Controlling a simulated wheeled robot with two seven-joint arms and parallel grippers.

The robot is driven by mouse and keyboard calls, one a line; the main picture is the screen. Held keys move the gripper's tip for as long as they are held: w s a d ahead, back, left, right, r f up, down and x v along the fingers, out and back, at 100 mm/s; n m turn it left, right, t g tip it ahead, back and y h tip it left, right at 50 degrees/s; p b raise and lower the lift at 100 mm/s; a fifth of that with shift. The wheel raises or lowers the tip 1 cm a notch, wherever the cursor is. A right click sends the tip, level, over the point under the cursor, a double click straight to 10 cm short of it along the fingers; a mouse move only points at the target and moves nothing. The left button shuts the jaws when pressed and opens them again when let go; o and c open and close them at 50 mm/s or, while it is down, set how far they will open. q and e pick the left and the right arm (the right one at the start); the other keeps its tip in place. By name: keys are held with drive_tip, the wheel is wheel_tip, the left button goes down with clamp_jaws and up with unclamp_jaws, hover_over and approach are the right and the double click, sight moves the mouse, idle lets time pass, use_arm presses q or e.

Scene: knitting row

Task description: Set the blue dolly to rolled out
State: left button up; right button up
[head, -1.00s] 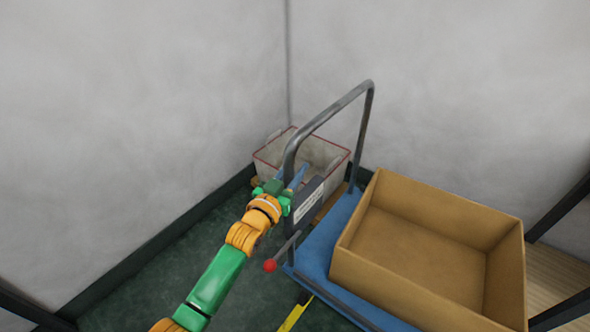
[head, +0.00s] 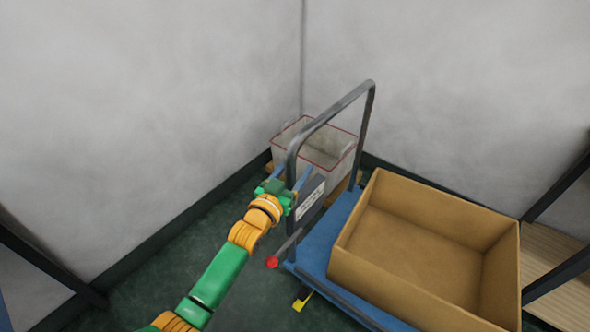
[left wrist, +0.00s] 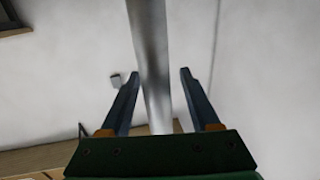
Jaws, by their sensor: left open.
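The blue dolly (head: 322,257) stands on the dark floor in the head view, its grey tube handle (head: 366,125) upright at the far-left end. A lever with a red knob (head: 272,262) sticks out low at its near-left corner. My left gripper (head: 291,176) is at the near post of the handle, with its jaws open. In the left wrist view the grey post (left wrist: 151,60) passes between the two spread blue fingers (left wrist: 158,73), with a gap visible on each side. My right gripper is in neither view.
A large open brown box (head: 425,292) rides on the dolly and looks empty. A pale basket with red trim (head: 335,163) stands in the wall corner behind the handle. A yellow mark (head: 303,301) shows beside the deck. Dark frame posts flank both sides.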

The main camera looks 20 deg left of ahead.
sight(288, 180)
use_arm(q)
drive_tip(key=s, duration=0.4)
drive_tip(key=s+a+p, duration=0.1)
drive_tip(key=s, duration=0.2)
idle(0.5)
